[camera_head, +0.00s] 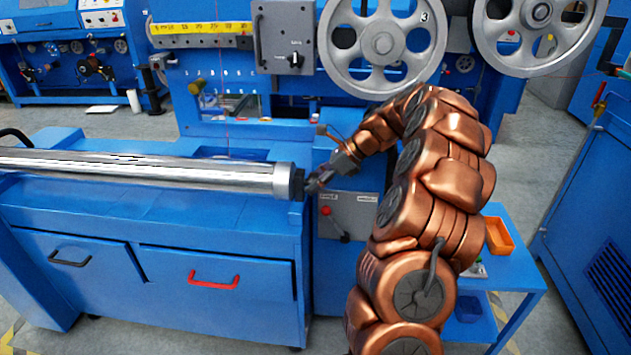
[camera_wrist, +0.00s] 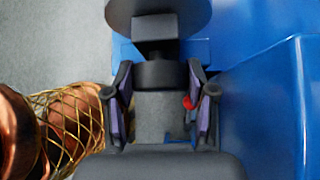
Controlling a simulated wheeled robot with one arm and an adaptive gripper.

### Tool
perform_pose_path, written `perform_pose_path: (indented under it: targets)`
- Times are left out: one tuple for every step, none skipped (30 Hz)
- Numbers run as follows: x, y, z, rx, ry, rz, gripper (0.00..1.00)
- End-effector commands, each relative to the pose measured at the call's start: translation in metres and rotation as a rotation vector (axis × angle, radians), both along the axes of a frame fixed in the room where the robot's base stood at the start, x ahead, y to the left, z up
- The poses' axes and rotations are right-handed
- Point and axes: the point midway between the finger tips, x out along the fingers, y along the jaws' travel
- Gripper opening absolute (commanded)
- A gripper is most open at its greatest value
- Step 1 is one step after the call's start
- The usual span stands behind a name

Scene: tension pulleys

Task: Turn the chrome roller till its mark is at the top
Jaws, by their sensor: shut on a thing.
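The chrome roller (camera_head: 150,173) lies level across the top of the blue machine at the left in the head view, with dark streaks along its shiny surface. I cannot tell whether any streak is its mark. Its right end has a dark end piece (camera_head: 297,183). In the wrist view a dark round end with a stepped block and short shaft end (camera_wrist: 156,73) sits at the top. My gripper (camera_head: 313,184) is at the roller's right end, its fingers (camera_wrist: 161,100) on both sides of the shaft end and shut on it. The fingertip contact is partly hidden.
The blue cabinet (camera_head: 200,262) under the roller has drawers with a black and a red handle. Large grey spoked pulleys (camera_head: 384,45) stand behind my arm. An orange bin (camera_head: 499,236) sits on a blue side table at right. Grey floor is open between the machines.

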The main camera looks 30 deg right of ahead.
Motion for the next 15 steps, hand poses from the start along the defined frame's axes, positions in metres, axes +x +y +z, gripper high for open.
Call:
perform_pose_path:
  targets:
    - [0.0, 0.0, 0.0, 0.0, 0.0, 0.0, 0.21]
    - [-0.0001, 0.0, -0.0001, 0.0, 0.0, 0.0, 0.21]
    - [0.0, 0.0, 0.0, 0.0, 0.0, 0.0, 0.21]
    - [0.0, 0.0, 0.0, 0.0, 0.0, 0.0, 0.21]
    - [0.0, 0.0, 0.0, 0.0, 0.0, 0.0, 0.21]
    - [0.0, 0.0, 0.0, 0.0, 0.0, 0.0, 0.21]
    - [0.0, 0.0, 0.0, 0.0, 0.0, 0.0, 0.21]
    - [-0.0001, 0.0, -0.0001, 0.0, 0.0, 0.0, 0.21]
    - [0.0, 0.0, 0.0, 0.0, 0.0, 0.0, 0.21]
    - [-0.0001, 0.0, -0.0001, 0.0, 0.0, 0.0, 0.21]
    - [0.0, 0.0, 0.0, 0.0, 0.0, 0.0, 0.21]
    - [0.0, 0.0, 0.0, 0.0, 0.0, 0.0, 0.21]
    - [0.0, 0.0, 0.0, 0.0, 0.0, 0.0, 0.58]
    - [0.0, 0.0, 0.0, 0.0, 0.0, 0.0, 0.62]
    - [0.0, 0.0, 0.0, 0.0, 0.0, 0.0, 0.66]
